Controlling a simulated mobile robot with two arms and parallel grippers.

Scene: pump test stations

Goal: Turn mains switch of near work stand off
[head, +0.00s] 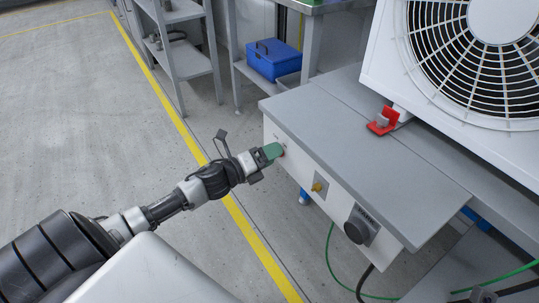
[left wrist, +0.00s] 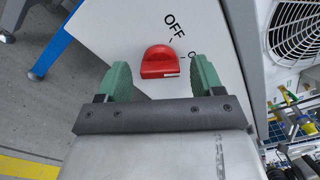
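The mains switch is a red rotary knob (left wrist: 159,62) on the white front panel (left wrist: 115,30) of the near work stand (head: 370,150). In the left wrist view, OFF is printed above and right of the knob; a second label, partly hidden by a finger, starts with O. A white mark shows at the knob's lower right edge. My left gripper (left wrist: 163,79) is open, its green fingertips on either side of the knob with gaps. In the head view, my left gripper (head: 272,152) is at the panel's left end and hides the knob. My right gripper is not in view.
The panel also carries a brass fitting (head: 319,187) and a black knob (head: 357,228). A red bracket (head: 383,121) and a large fan unit (head: 385,60) stand on top. A blue toolbox (head: 274,60) sits on a shelf behind. A green cable (head: 330,260) hangs below. Floor at left is clear.

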